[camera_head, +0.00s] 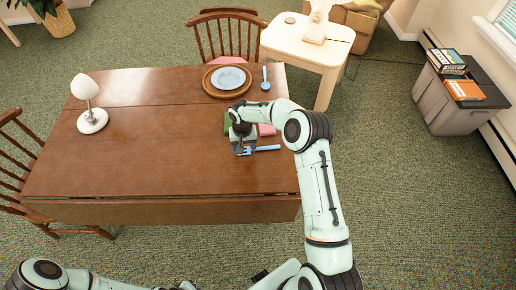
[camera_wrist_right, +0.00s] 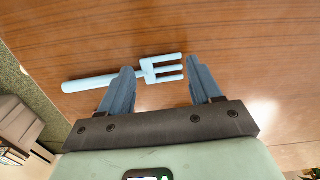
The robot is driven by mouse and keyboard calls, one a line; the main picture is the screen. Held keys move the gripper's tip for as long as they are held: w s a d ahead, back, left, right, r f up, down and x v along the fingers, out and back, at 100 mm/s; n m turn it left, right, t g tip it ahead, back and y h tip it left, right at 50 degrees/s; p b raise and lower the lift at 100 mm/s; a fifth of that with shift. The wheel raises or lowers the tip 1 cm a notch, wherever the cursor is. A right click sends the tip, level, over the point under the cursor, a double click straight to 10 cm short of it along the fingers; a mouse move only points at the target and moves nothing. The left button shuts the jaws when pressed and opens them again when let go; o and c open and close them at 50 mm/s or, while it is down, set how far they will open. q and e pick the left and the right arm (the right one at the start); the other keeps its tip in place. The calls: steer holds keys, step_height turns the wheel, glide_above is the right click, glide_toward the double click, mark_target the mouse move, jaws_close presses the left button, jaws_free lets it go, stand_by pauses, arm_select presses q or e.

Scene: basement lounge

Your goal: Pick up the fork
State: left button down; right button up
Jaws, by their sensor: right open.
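The light blue fork (camera_head: 264,148) lies flat on the brown wooden table (camera_head: 150,160), near its right edge. In the right wrist view the fork (camera_wrist_right: 92,83) lies across the picture, handle to the left and tines to the right. My right gripper (camera_head: 244,152) is open over the fork, and part of the fork is hidden under it in the head view. In the wrist view its fingers (camera_wrist_right: 160,66) stand apart with the fork's neck and tines between them. I cannot tell whether the fingers touch it. My left gripper is not in view.
A green item (camera_head: 227,122) and a pink item (camera_head: 267,130) are partly hidden by my right arm. A blue plate (camera_head: 228,78) on a round wooden mat and a blue spoon (camera_head: 265,79) are at the far side. A white lamp (camera_head: 91,105) stands left. The table's middle is clear.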

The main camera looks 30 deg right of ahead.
steer(key=shift+w+f, duration=0.2)
steer(key=shift+f, duration=0.85)
steer(key=shift+s, duration=0.1)
steer(key=c, duration=0.7)
steer(key=shift+r, duration=0.1)
